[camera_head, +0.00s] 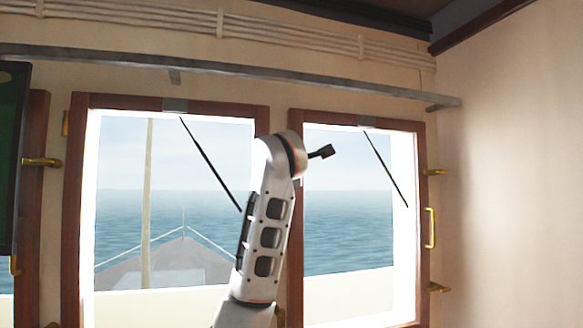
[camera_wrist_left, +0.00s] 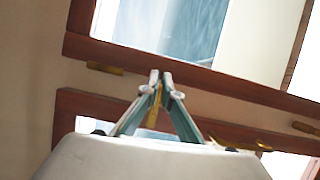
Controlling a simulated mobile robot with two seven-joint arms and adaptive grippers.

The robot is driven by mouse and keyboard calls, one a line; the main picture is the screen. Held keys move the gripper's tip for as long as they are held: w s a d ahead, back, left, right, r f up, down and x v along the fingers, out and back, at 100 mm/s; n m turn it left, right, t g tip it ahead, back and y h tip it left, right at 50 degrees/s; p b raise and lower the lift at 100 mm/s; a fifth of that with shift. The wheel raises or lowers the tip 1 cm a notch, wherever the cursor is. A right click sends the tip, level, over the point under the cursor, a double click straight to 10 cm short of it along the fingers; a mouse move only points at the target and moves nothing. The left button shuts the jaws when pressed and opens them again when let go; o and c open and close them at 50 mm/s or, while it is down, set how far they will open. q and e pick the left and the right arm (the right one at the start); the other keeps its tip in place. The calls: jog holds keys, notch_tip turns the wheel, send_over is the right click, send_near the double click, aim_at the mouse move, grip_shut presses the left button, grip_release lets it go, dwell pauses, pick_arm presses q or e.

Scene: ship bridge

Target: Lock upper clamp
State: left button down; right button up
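In the head view my left arm rises in front of the post between the two windows, hiding its gripper. In the left wrist view my left gripper (camera_wrist_left: 160,78) has its fingertips close together. A narrow brass clamp handle (camera_wrist_left: 155,98) lies between them, and the fingers look shut on it. That handle runs from the fingertips towards the lower window frame. From this view I cannot tell for certain whether it is the upper clamp. Other brass clamps show in the head view on the right window's right edge, one high (camera_head: 435,172) and one low (camera_head: 438,287). My right gripper is out of view.
The left window (camera_head: 165,100) and right window (camera_head: 360,120) have brown wooden frames. A grey rail (camera_head: 230,77) runs above them. A brass handle (camera_head: 430,228) sits on the right frame. A dark screen (camera_head: 12,150) stands at the far left. The right wall is bare.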

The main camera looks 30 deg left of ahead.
pick_arm(q)
jog(key=shift+f+m, duration=0.1)
jog(key=shift+m, duration=0.3)
jog(key=c, duration=2.2)
grip_release()
jog(key=shift+c, duration=0.2)
jog(key=v, duration=1.2)
